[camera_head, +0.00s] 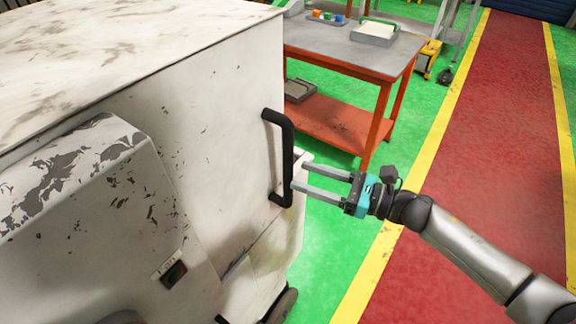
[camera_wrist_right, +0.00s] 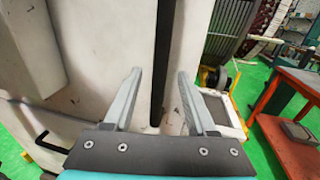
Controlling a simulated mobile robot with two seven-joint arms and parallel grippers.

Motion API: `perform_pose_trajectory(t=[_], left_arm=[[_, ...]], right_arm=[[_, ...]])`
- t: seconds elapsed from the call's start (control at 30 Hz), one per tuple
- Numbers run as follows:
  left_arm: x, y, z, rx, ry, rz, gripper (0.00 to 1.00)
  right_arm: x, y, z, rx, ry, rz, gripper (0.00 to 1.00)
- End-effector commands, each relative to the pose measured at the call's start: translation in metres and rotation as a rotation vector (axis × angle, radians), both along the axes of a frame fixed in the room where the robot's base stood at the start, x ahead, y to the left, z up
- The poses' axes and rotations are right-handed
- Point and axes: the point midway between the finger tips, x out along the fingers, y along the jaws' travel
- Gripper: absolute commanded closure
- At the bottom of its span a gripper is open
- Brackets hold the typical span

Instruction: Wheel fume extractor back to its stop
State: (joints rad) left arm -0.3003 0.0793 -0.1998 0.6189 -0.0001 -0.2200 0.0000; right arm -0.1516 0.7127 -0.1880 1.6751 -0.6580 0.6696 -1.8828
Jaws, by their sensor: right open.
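The fume extractor (camera_head: 215,130) is a large white cabinet with chipped paint, filling the left of the head view. A black upright bar handle (camera_head: 287,148) stands on its side near the right edge. My right gripper (camera_head: 299,174) is open at the handle's lower half, its fingers pointing at the cabinet. In the right wrist view the black handle (camera_wrist_right: 163,50) runs upright between the two spread fingers of the right gripper (camera_wrist_right: 159,72). I cannot tell whether either finger touches it. A dark wheel (camera_head: 281,306) shows under the cabinet. My left gripper is not in view.
An orange-framed workbench (camera_head: 345,47) with a lower shelf stands behind the cabinet, carrying a grey tray (camera_head: 374,38) and small coloured bins (camera_head: 327,17). A red walkway (camera_head: 480,150) with yellow edges lies clear on the right. Green floor (camera_head: 335,235) is free beside the cabinet.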

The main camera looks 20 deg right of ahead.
Motion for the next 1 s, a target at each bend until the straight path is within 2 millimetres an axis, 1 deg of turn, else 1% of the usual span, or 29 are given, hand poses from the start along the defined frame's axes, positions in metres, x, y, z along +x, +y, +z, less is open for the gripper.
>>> perform_pose_trajectory(t=[0.03, 0.2, 0.33, 0.5, 0.73, 0.77, 1.0], left_arm=[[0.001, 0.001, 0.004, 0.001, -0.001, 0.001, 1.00], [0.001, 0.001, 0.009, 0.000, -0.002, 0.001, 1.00], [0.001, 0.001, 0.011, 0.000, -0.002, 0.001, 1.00], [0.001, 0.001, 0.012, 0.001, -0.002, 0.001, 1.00], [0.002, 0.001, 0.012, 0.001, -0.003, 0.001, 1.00], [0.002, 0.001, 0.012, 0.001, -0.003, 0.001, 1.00], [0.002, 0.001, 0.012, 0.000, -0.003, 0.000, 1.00]], right_arm=[[0.006, 0.006, 0.002, 0.003, -0.001, -0.001, 0.43], [0.021, 0.023, 0.002, 0.003, -0.001, -0.001, 0.43], [0.028, 0.032, 0.001, 0.001, 0.000, -0.002, 0.43], [0.032, 0.036, 0.000, 0.001, 0.001, -0.001, 0.43], [0.032, 0.037, 0.000, 0.001, 0.001, -0.001, 0.43], [0.032, 0.037, 0.000, 0.001, 0.001, -0.001, 0.44], [0.032, 0.036, 0.000, 0.001, 0.001, -0.001, 0.71]])
